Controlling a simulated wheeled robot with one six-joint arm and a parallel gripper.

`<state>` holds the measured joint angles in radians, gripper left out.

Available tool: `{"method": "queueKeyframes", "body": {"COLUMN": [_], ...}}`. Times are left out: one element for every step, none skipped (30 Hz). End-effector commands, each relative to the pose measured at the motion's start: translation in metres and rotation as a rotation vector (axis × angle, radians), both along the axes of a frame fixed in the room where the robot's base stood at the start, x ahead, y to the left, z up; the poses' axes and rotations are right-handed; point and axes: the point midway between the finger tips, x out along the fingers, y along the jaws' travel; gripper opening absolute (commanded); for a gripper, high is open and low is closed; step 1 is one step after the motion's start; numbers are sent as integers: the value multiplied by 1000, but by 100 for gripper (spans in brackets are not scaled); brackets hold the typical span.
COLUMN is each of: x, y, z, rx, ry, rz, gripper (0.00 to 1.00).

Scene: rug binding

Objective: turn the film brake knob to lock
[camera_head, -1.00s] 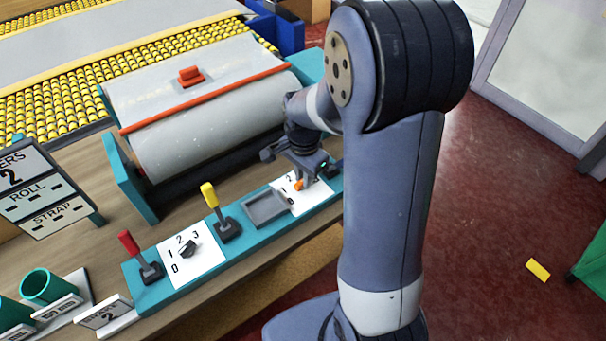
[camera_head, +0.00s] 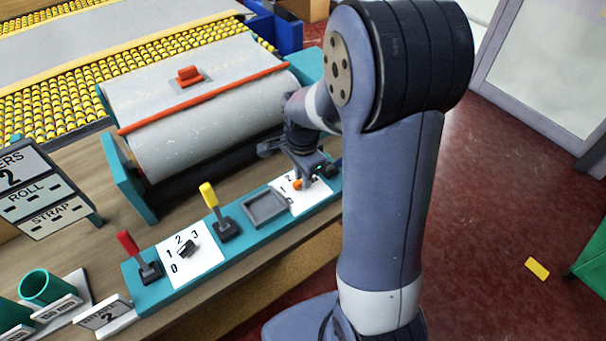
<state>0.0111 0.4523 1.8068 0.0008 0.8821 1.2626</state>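An orange knob (camera_head: 298,184) sits on a white dial plate (camera_head: 310,200) at the right end of the teal control strip. My gripper (camera_head: 303,180) points down at this knob and hides much of it and some of the plate's markings. Whether the fingers are closed on the knob is too small to tell. A second dial plate (camera_head: 203,262), marked 0 to 3, carries a black knob (camera_head: 187,249) further left. No label reading film brake or lock can be made out.
A yellow-handled lever (camera_head: 210,196), a red-handled lever (camera_head: 129,245) and a shallow grey tray (camera_head: 264,207) are on the same strip. The film roll (camera_head: 210,122) with a red bar lies behind. A sign board (camera_head: 38,190) and green cups (camera_head: 45,286) stand left.

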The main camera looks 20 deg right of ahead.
Motion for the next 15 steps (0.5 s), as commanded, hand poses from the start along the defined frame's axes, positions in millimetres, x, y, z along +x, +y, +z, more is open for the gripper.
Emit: {"method": "queueKeyframes", "body": {"x": [0, 0, 0, 0, 0, 0, 0, 0, 0, 0, 0, 0, 0, 0, 0], "y": [0, 0, 0, 0, 0, 0, 0, 0, 0, 0, 0, 0, 0, 0, 0], "z": [0, 0, 0, 0, 0, 0, 0, 0, 0, 0, 0, 0, 0, 1, 3], "rx": [0, 0, 0, 0, 0, 0, 0, 0, 0, 0, 0, 0, 0, -1, -1], "ry": [0, 0, 0, 0, 0, 0, 0, 0, 0, 0, 0, 0, 0, 0, 0], "rz": [0, 1, 1, 1, 1, 2, 2, 2, 2, 2, 2, 2, 2, 2, 2], "gripper": [22, 24, 28, 30, 32, 36, 36, 36, 36, 36, 36, 36, 36, 36, 36]}}
